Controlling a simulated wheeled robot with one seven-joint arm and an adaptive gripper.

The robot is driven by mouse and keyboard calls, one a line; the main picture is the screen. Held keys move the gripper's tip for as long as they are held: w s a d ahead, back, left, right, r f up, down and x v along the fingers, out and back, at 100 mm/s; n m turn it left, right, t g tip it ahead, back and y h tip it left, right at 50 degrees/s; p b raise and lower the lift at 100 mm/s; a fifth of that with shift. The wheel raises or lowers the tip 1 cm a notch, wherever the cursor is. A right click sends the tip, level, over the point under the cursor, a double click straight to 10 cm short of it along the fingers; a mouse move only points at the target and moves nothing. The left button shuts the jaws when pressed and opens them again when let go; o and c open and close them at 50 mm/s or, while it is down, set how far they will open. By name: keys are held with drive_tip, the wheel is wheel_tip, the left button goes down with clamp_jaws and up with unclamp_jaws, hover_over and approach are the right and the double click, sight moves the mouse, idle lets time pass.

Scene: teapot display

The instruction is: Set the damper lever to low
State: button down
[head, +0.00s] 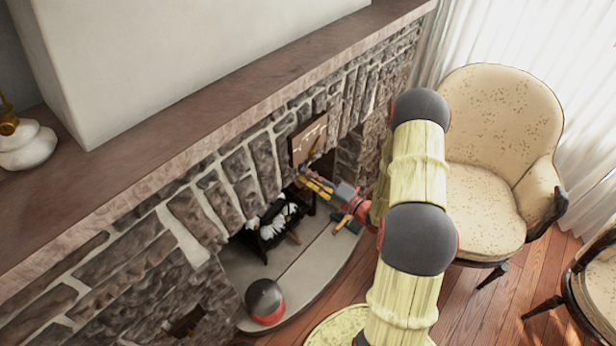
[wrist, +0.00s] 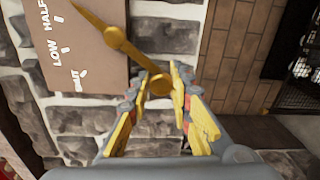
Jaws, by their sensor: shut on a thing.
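The damper plate (wrist: 92,52) is a tan panel on the stone fireplace front, lettered HALF, LOW and a partly cut word ending in "UT". It also shows in the head view (head: 308,138). The brass damper lever (wrist: 135,58) crosses the plate's edge. Its thin end points to the top left, past the HALF mark and away from LOW. Its round knob lies between the fingertips of my gripper (wrist: 160,84), which is shut on it. In the head view my gripper (head: 314,186) reaches the lever just below the plate; the fingers partly hide it.
The mantel (head: 220,110) juts out above the plate. Below are the hearth slab (head: 310,262) and a dark fire grate (head: 268,232) with pale logs. A cream armchair (head: 500,125) stands close to the right of my arm. A white ornament (head: 27,146) sits on the mantel.

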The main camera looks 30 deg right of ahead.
drive_tip(key=shift+w+d+f+n, duration=0.1)
drive_tip(key=shift+d+f+n, duration=0.15)
drive_tip(key=shift+d+n, duration=0.25)
drive_tip(key=shift+w+d+f+n, duration=0.1)
drive_tip(key=shift+d+f+n, duration=0.2)
drive_tip(key=shift+n, duration=0.4)
drive_tip(key=shift+w+d+f+n+p, duration=0.15)
drive_tip(key=shift+w+d+n, duration=0.15)
drive_tip(key=shift+d+n, duration=0.8)
drive_tip(key=shift+w+d+r+n+p, duration=0.15)
drive_tip(key=shift+w+d+n, duration=0.3)
drive_tip(key=shift+n, duration=1.2)
drive_tip(key=shift+w+d+f+n+p, duration=0.1)
drive_tip(key=shift+w+d+n+p, duration=0.1)
drive_tip(key=shift+d+n, duration=0.95)
drive_tip(key=shift+a+n, duration=0.15)
drive_tip(key=shift+n, duration=0.15)
drive_tip(key=c, duration=2)
unclamp_jaws()
drive_tip(key=o, duration=0.3)
drive_tip(key=shift+a, duration=0.1)
drive_tip(key=shift+o, duration=0.2)
drive_tip(key=shift+f, duration=0.1)
